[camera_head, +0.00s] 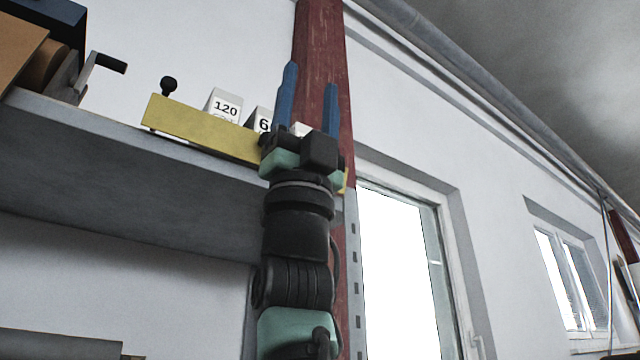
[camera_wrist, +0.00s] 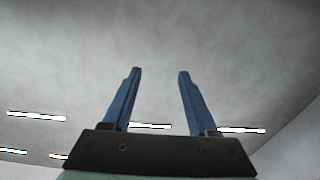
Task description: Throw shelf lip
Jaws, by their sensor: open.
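The shelf lip is a yellow bar (camera_head: 200,129) along the front edge of the grey shelf (camera_head: 120,165) in the head view. A black ball-topped knob (camera_head: 168,86) stands up near the lip's left end. My gripper (camera_head: 309,80) points upward, with its two blue fingers apart and nothing between them. It stands in front of the lip's right part and hides most of that end; a small yellow piece shows just right of my wrist. In the wrist view my gripper (camera_wrist: 156,72) is open against the bare ceiling, and the lip is not seen.
White blocks marked 120 (camera_head: 223,106) and 6-something (camera_head: 260,120) sit behind the lip. A crank handle (camera_head: 100,66) and a brown roll are on the shelf's left. A red post (camera_head: 320,40) rises behind my gripper. A window (camera_head: 400,270) is at right.

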